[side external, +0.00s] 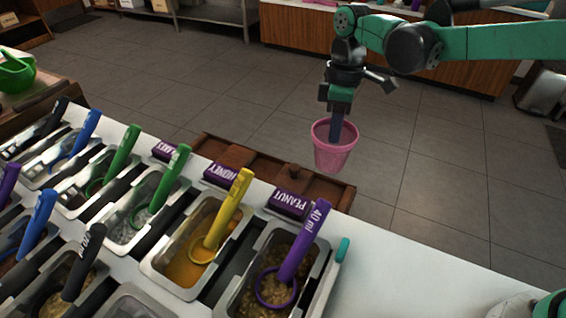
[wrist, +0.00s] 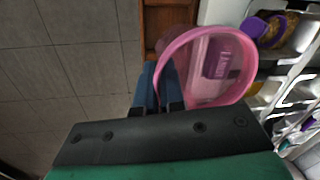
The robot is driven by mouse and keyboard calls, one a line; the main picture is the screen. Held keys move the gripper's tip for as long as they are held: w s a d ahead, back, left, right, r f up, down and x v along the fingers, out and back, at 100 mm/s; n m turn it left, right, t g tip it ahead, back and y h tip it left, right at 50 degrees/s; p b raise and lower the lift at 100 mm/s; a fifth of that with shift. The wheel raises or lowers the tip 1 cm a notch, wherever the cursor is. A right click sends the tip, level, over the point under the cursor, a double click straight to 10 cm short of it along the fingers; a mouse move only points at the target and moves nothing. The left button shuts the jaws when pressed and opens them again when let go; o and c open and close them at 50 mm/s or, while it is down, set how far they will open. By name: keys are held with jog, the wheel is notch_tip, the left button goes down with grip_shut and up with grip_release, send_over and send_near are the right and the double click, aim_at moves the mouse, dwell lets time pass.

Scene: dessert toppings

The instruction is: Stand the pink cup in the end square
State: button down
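The pink cup (side external: 334,156) hangs upright in the air in the side view, above the near-right end of the wooden tray. My gripper (side external: 337,132) is shut on the cup's rim, with a finger reaching inside. In the wrist view the cup (wrist: 243,75) shows its open mouth beside my blue gripper fingers (wrist: 161,88), and it looks empty. The wooden tray (side external: 236,156) is a row of brown compartments along the counter's far edge. Its right end square (side external: 325,188) is partly visible below the cup and looks empty.
Purple label blocks, PEANUT (side external: 289,204) and HONEY (side external: 221,174), stand between the tray and topping bins. Upright scoop handles, yellow (side external: 236,200) and purple (side external: 306,238), rise from the bins. The white counter (side external: 420,265) is bare at right. Open floor lies beyond the tray.

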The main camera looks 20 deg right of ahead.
jog(key=shift+f, duration=2.9)
jog(key=shift+f, duration=0.25)
jog(key=shift+f, duration=0.35)
jog(key=shift+f, duration=0.75)
jog(key=c, duration=0.5)
grip_release()
jog(key=shift+r, duration=0.1)
jog(key=shift+r, duration=3.9)
